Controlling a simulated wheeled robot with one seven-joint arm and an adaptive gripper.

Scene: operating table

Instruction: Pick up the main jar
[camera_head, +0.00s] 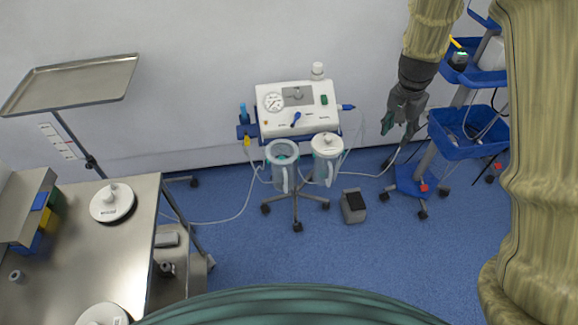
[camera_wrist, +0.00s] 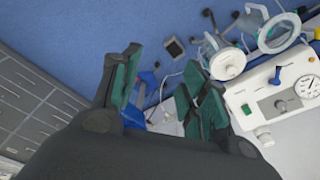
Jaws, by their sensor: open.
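Two clear jars with handles hang on the front of a white suction unit (camera_head: 297,122). The left jar (camera_head: 283,174) is open at the top; the right jar (camera_head: 326,168) has a white lid. I cannot tell which is the main jar. In the wrist view, the lidded jar (camera_wrist: 228,64) and the open jar (camera_wrist: 279,34) show at the upper right, beside the unit (camera_wrist: 262,98). My gripper (camera_head: 397,128) is open and empty, to the right of the unit and apart from both jars. Its green-padded fingers (camera_wrist: 160,82) stand apart in the wrist view.
A steel table (camera_head: 75,245) with white round lids (camera_head: 112,203) stands at left, below a raised tray (camera_head: 72,84). A blue-shelved cart (camera_head: 466,135) stands close to my gripper. A grey pedal (camera_head: 353,206) and hoses lie on the blue floor.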

